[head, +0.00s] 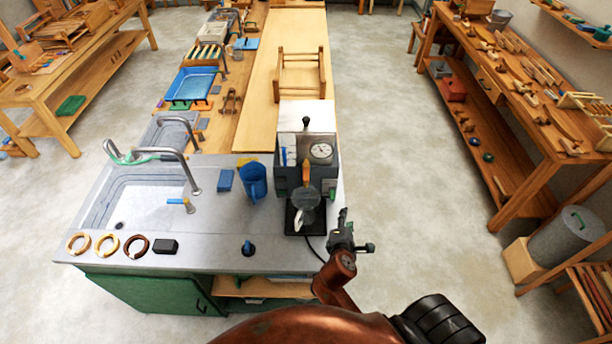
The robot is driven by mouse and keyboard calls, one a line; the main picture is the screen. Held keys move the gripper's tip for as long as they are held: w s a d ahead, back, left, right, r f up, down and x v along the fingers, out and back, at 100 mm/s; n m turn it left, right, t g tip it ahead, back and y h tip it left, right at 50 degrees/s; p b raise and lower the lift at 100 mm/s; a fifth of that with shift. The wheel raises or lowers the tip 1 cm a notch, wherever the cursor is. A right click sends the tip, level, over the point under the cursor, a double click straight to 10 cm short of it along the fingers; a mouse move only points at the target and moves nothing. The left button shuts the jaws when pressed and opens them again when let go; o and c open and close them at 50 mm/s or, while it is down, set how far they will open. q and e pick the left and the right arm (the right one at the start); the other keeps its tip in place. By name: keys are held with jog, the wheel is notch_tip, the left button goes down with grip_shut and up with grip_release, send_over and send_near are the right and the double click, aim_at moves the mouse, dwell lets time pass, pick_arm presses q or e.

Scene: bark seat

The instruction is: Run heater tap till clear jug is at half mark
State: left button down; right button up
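The heater (324,172), a dark and silver box with a round gauge, stands on the metal counter near its right end. Its tap has an upright wooden handle (306,172) on the front. The clear jug (305,200) stands below the tap on a dark base; its water level and half mark are too small to read. My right gripper (344,222) is just right of the jug and in front of the heater, apart from the tap handle. Whether its fingers are open is unclear. My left gripper is out of view.
A blue jug (254,182) stands left of the heater. A sink (140,203) with a curved faucet is further left. Several rings (105,244) and a black block (165,247) lie along the front edge.

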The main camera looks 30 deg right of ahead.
aim_at(306, 181)
jog(key=w+a+r+n+t, duration=0.2)
jog(key=w+a+r+n, duration=0.1)
jog(key=n, duration=0.1)
jog(key=w+a+r+n+t, duration=0.2)
jog(key=w+a+n, duration=0.1)
jog(key=w+n, duration=0.1)
jog(key=w+a+r+n+t, duration=0.2)
jog(key=w+a+r+n, duration=0.1)
jog(key=n, duration=0.3)
jog(key=shift+w+a+r+h, duration=0.15)
jog(key=shift+w+r+h, duration=0.2)
jog(key=shift+w, duration=0.25)
jog(key=shift+n, duration=0.4)
jog(key=p+x, duration=0.1)
jog(key=x, duration=0.6)
jog(key=shift+w, duration=0.45)
jog(key=shift+c, duration=0.6)
grip_shut()
